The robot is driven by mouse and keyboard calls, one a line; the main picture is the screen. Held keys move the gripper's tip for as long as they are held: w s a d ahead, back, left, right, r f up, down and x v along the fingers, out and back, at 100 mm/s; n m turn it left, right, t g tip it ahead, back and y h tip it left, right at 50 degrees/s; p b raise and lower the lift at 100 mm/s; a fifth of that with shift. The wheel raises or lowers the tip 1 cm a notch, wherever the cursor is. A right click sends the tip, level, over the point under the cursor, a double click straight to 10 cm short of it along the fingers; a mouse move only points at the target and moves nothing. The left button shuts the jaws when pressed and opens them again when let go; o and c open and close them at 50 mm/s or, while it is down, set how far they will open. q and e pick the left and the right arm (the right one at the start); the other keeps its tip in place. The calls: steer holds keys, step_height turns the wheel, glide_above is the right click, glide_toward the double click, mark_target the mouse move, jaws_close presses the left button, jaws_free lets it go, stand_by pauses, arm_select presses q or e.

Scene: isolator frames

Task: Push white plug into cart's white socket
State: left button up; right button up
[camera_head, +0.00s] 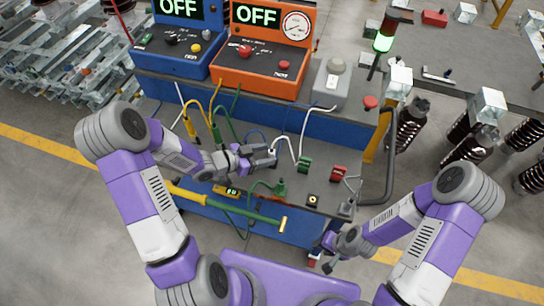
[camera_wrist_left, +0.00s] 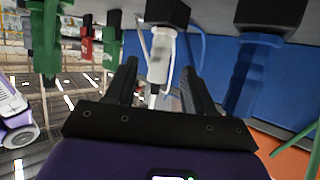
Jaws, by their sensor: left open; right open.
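The white plug (camera_wrist_left: 160,56) shows in the left wrist view, its end at a black block (camera_wrist_left: 168,12). I cannot tell how deep it sits in the block. In the head view the white plug (camera_head: 272,151) is small and partly hidden at my left gripper's tips, with a white cable (camera_head: 288,139) arching from it. My left gripper (camera_head: 268,155) is open; in its wrist view the fingers (camera_wrist_left: 160,62) stand on either side of the plug, with gaps visible. My right gripper (camera_head: 329,265) is open and empty by the cart's front right corner. The white socket is not clearly distinguishable.
A blue plug (camera_wrist_left: 250,75) stands beside the white one. Green (camera_head: 304,164) and red (camera_head: 338,173) connectors lie to the right on the cart. A yellow-green rod (camera_head: 240,217) crosses the front. Blue (camera_head: 180,65) and orange (camera_head: 262,75) boxes reading OFF stand behind.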

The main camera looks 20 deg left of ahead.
mark_target(274, 154)
arm_select(q)
steer(key=b+x, duration=0.1)
steer(key=x, duration=0.3)
steer(key=shift+s+f, duration=0.1)
steer(key=shift+f, duration=0.1)
steer(key=shift+w+d+f, duration=0.2)
steer(key=shift+w+d, duration=0.15)
steer(key=shift+d, duration=0.05)
jaws_close()
step_height(274, 154, up, 10)
steer(key=p, duration=0.3)
steer(key=shift+r, duration=0.1)
